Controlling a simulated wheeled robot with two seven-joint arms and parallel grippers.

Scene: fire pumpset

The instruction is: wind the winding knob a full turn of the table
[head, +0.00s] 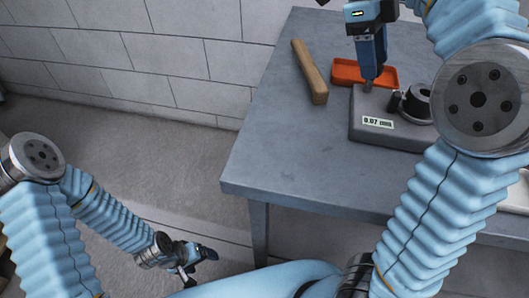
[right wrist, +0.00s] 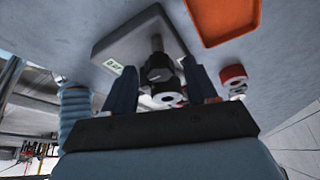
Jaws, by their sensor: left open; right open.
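A grey gauge box (head: 375,138) with a small display reading "0.07 mm" stands on the table (head: 270,150). A dark round fitting (head: 418,101) with a small side part sits on its top; which part is the winding knob I cannot tell for sure. My right gripper (head: 368,84) points down over the box's back left corner, left of the fitting. In the right wrist view its open fingers (right wrist: 159,68) stand either side of a dark knob-like part (right wrist: 158,72) in the picture; contact cannot be told. My left gripper (head: 194,258) is open and empty, low beside the table.
An orange tray (head: 345,72) lies behind the box. A wooden bar (head: 309,72) lies left of it. A red ring-like part (right wrist: 232,73) shows in the right wrist view. The table's front left is clear. A block wall (head: 150,60) stands behind on the left.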

